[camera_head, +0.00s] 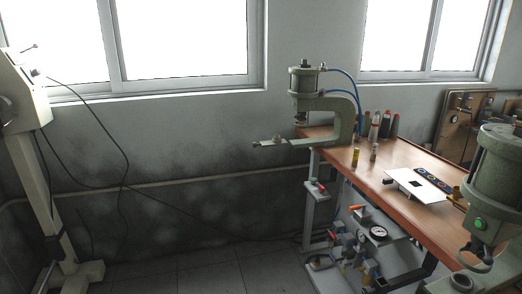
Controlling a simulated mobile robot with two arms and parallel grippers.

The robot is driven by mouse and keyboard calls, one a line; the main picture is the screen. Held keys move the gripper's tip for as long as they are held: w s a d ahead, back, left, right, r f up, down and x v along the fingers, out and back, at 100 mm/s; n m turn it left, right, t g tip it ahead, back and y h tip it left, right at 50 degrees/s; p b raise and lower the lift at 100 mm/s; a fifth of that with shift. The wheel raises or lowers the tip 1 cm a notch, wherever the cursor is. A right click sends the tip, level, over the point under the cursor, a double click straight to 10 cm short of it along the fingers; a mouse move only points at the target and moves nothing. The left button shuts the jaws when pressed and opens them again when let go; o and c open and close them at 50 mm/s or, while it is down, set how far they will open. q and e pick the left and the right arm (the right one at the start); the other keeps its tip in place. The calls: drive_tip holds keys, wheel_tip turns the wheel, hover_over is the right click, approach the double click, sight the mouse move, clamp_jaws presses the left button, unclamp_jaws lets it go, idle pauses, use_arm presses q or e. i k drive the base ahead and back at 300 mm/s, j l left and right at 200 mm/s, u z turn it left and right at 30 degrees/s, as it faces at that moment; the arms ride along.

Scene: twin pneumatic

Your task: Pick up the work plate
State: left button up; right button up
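A flat white plate (428,188) with a dark square at its middle, which looks like the work plate, is on the brown wooden bench top (395,205). It appears slightly raised above the bench surface. Neither of my grippers shows in this view, and nothing is seen touching the plate.
A pneumatic press (305,105) with blue hoses stands at the bench's far left end; another (490,195) is at the right. Small bottles (375,128) stand at the back. Floor (200,278) at left is open.

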sight(410, 188)
drive_tip(key=i+z, duration=0.15)
drive_tip(key=z, duration=0.6)
drive_tip(key=i+j+z, duration=0.35)
drive_tip(key=j+z, duration=0.35)
drive_tip(key=i+j+z, duration=0.3)
drive_tip(key=j, duration=0.15)
drive_tip(key=k, duration=0.1)
